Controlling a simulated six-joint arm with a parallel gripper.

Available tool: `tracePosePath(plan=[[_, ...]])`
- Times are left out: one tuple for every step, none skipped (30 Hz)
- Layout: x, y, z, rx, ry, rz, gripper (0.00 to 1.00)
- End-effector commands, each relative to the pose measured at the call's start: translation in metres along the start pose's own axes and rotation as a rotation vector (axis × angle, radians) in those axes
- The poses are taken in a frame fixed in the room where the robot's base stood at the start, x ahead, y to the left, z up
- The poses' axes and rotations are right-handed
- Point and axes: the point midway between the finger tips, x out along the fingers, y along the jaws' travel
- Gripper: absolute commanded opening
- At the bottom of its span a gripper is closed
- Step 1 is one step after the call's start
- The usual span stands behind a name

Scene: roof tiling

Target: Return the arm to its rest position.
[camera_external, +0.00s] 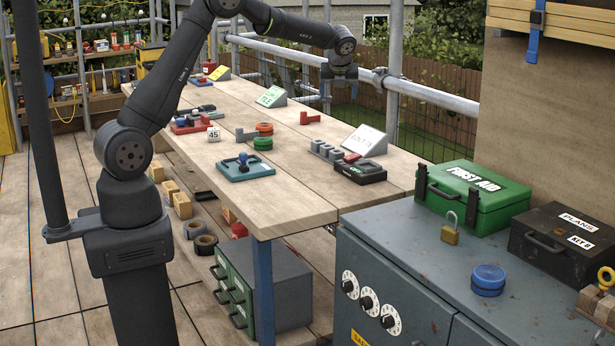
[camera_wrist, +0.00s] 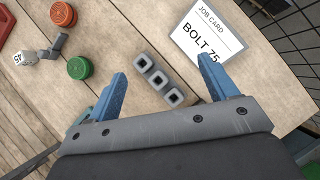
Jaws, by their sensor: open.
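My gripper (camera_wrist: 160,88) is open and empty in the wrist view, its two blue fingers spread wide apart. In the external view my gripper (camera_external: 339,92) hangs from the arm above the far right side of the wooden workbench (camera_external: 300,212), clear of its surface. A row of grey square-holed blocks (camera_wrist: 160,82) shows between the fingers in the wrist view, below them on the bench. The same grey blocks (camera_external: 325,150) show on the bench in the external view. Nothing is held.
A job card reading BOLT 75 (camera_wrist: 208,32) stands beside the blocks. Orange (camera_external: 264,128) and green (camera_external: 262,143) round pieces, a teal tray (camera_external: 262,172) and a dark tray (camera_external: 372,176) are on the bench. A metal rail (camera_external: 420,96) runs behind. A grey cabinet (camera_external: 400,240) stands at right.

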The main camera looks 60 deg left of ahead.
Motion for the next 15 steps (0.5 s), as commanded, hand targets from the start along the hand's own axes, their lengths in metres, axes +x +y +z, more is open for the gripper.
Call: tracePosePath(plan=[[-0.005, -0.008, -0.007, 0.015, 0.0, -0.009, 0.78], [-0.007, -0.012, -0.011, 0.022, 0.0, -0.014, 0.78], [-0.01, -0.017, -0.016, 0.031, 0.0, -0.02, 0.78], [-0.013, -0.021, -0.02, 0.039, 0.0, -0.025, 0.78], [-0.015, -0.025, -0.024, 0.046, 0.0, -0.03, 0.78], [-0.018, -0.03, -0.029, 0.056, 0.0, -0.035, 0.78], [-0.021, -0.034, -0.033, 0.063, 0.0, -0.04, 0.78], [-0.024, -0.038, -0.037, 0.071, 0.0, -0.045, 0.78], [-0.027, -0.043, -0.042, 0.08, 0.0, -0.051, 0.78], [-0.029, -0.047, -0.046, 0.087, 0.0, -0.056, 0.78], [-0.032, -0.05, -0.05, 0.095, 0.0, -0.06, 0.78], [-0.035, -0.055, -0.055, 0.104, 0.0, -0.066, 0.78], [-0.038, -0.058, -0.059, 0.11, 0.0, -0.07, 0.78], [-0.04, -0.061, -0.062, 0.117, 0.0, -0.075, 0.78], [-0.043, -0.065, -0.067, 0.125, 0.0, -0.08, 0.78]])
